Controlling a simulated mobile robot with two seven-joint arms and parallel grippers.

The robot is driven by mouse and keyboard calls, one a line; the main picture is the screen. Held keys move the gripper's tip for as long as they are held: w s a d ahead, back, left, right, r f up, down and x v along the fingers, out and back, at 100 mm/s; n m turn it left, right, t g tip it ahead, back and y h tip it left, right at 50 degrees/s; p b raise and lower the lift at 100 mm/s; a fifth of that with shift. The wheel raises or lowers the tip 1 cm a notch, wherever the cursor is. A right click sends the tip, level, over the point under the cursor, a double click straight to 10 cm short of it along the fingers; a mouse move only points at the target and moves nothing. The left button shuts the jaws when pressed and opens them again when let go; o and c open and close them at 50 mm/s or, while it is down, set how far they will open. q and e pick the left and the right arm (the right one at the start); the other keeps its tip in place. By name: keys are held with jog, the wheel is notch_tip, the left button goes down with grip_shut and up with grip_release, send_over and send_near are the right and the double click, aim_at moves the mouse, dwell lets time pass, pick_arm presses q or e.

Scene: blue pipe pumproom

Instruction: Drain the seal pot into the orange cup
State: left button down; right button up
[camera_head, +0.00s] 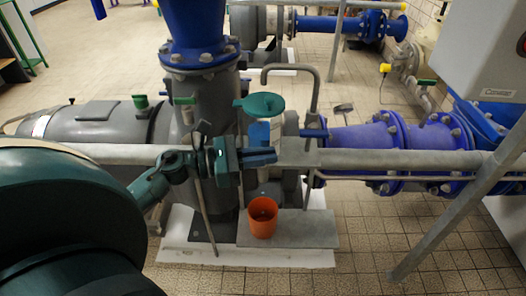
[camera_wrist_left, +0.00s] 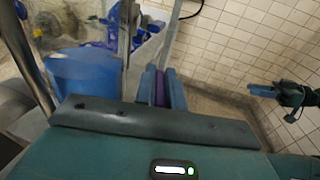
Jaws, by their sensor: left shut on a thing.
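What looks like the seal pot is an upright vessel with a blue upper part (camera_head: 259,134) below a green round funnel or lid (camera_head: 260,104). My left gripper (camera_head: 262,156) crosses in front of it and hides its middle. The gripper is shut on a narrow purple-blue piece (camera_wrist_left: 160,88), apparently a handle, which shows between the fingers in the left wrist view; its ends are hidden. The orange cup (camera_head: 263,217) stands upright below the gripper; I cannot tell what is inside. My right gripper (camera_wrist_left: 283,97) shows small at the right of the left wrist view, apart from these things.
The cup stands on a grey plate (camera_head: 310,232) over a white plinth. A horizontal grey rail (camera_head: 400,161) runs across at gripper height, and a slanted post (camera_head: 440,222) stands at right. Blue flanged pipe (camera_head: 375,138) lies behind the rail.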

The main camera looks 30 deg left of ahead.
pick_arm(q)
jog(key=n+t+y+p, duration=0.2)
jog(key=y, duration=0.1)
jog(key=shift+s+d+r+n+t, duration=0.1)
jog(key=shift+r+n+t, duration=0.1)
jog(key=shift+n+t, duration=0.2)
jog(key=n+t+y+p, duration=0.1)
jog(key=n+y+p, duration=0.1)
jog(key=y, duration=0.1)
jog(key=shift+t+y, duration=0.4)
jog(key=shift+f+n+t+y+p, duration=0.1)
jog(key=shift+n+t+y+p, duration=0.3)
jog(key=shift+n+y, duration=0.45)
jog(key=shift+f+n+y+p, duration=0.1)
jog(key=shift+n+y+p, duration=0.35)
jog(key=shift+y, duration=0.3)
pick_arm(e)
jog(key=shift+w+a+f+g, duration=0.1)
jog(key=shift+w+a+g, duration=0.2)
jog(key=shift+a+g, duration=0.25)
jog(key=shift+w+a+g, duration=0.25)
jog(key=shift+a+g, duration=0.15)
jog(key=shift+g, duration=0.15)
pick_arm(q)
jog(key=shift+y, duration=0.3)
pick_arm(e)
jog(key=shift+s, duration=0.1)
pick_arm(q)
jog(key=c, duration=1.5)
grip_release()
